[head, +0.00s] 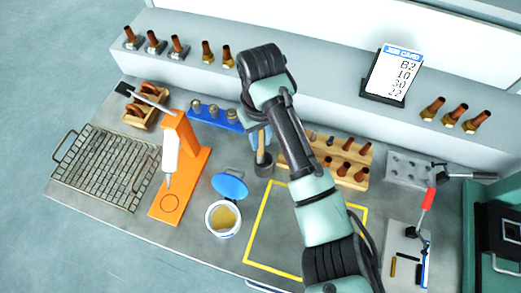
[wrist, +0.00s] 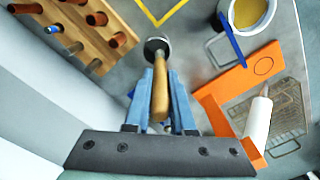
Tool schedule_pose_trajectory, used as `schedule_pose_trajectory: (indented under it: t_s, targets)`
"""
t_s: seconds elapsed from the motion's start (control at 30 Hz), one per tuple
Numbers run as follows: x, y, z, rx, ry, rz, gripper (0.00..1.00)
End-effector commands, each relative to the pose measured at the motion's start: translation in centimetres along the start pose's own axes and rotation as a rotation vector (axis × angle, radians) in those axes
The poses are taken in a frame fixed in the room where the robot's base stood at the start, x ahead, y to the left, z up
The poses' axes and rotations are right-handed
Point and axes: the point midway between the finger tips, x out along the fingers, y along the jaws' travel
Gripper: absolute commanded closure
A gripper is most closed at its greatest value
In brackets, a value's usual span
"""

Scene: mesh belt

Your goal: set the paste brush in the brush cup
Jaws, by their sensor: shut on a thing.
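The paste brush (wrist: 160,96) has a wooden handle, held between the blue fingers of my gripper (wrist: 159,76). In the head view the brush (head: 260,147) hangs roughly upright below my gripper (head: 261,133), which is partly hidden by my arm. The dark grey brush cup (head: 264,170) stands on the bench directly under it; its round rim also shows in the wrist view (wrist: 157,44). The brush's lower end appears at the cup's mouth. The bristles are hidden, and I cannot tell how deep they are or whether the brush touches the cup.
A paste tub (head: 222,231) with a raised blue lid (head: 230,184) stands front-left of the cup. A wooden rack (head: 295,160) of brown-handled pieces stands close on the right. An orange stand (head: 190,165) is to the left. A yellow outline (head: 262,225) marks clear bench in front.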

Motion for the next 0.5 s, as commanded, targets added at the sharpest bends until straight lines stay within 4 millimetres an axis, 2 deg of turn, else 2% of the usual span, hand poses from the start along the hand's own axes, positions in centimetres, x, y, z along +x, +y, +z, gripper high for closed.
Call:
schedule_pose_trajectory:
  t_s: [0.33, 0.5]
  targets:
    - [4.1, 0.0, 0.1, 0.002, -0.002, -0.002, 1.0]
    - [5.2, 0.0, 0.0, -0.001, 0.0, 0.002, 1.0]
